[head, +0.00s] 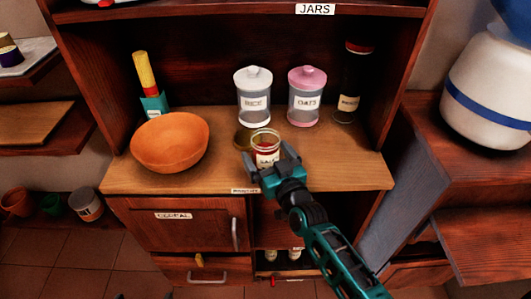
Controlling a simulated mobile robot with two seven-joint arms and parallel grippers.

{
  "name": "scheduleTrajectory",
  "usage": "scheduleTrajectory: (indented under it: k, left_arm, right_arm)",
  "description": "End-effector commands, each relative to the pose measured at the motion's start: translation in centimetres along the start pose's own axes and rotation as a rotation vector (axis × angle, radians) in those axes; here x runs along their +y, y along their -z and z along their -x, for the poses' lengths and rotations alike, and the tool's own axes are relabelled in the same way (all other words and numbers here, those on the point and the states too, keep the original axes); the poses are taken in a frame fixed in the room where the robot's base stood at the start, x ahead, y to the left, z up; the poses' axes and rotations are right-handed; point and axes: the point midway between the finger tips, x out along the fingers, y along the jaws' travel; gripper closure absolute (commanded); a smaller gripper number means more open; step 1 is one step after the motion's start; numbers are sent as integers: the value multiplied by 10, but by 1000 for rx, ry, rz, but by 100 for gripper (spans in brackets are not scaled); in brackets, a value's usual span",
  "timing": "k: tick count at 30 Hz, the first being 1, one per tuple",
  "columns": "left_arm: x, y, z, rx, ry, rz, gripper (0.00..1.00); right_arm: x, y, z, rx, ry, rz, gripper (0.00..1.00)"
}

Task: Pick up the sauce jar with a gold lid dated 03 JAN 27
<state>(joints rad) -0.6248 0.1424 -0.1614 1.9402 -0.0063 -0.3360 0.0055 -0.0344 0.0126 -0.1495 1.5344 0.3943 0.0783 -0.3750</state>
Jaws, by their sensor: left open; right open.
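A small jar (265,149) with red contents and a white label stands on the wooden counter. Its label is too small to read, so I cannot make out a date. Its top looks pale, and I cannot tell whether it is a gold lid. A round brownish-gold thing (243,138) sits just behind it to the left, partly hidden. My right gripper (271,158) is open in front of the jar, with a finger at either side of its lower part. I cannot tell whether the fingers touch it. My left gripper is not in view.
An orange bowl (170,143) stands to the left. A RICE canister (253,97), an OATS canister (307,97) and a dark bottle (350,85) stand behind. The counter (350,165) is clear at right.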

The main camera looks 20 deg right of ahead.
Motion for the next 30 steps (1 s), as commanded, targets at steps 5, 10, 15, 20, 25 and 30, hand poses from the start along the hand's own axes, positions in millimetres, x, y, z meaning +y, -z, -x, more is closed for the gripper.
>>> scheduleTrajectory:
  k: [5,10,15,20,25,30]
  left_arm:
    - [0,-3,-2,0,0,-1,0]
    - [0,-4,-2,0,0,-1,0]
    - [0,-4,-2,0,-1,-1,0]
    - [0,-4,-2,0,-1,-1,0]
    - [1,-4,-2,0,-2,-1,0]
    - [1,-4,-2,0,-2,-1,0]
  right_arm:
    - [1,0,-26,2,0,1,0]
    - [1,0,-34,0,0,0,0]
    - [1,0,-34,-1,0,1,0]
    - [1,0,-34,0,0,1,12]
    - [1,0,-34,0,0,1,29]
    - [1,0,-34,0,0,1,45]
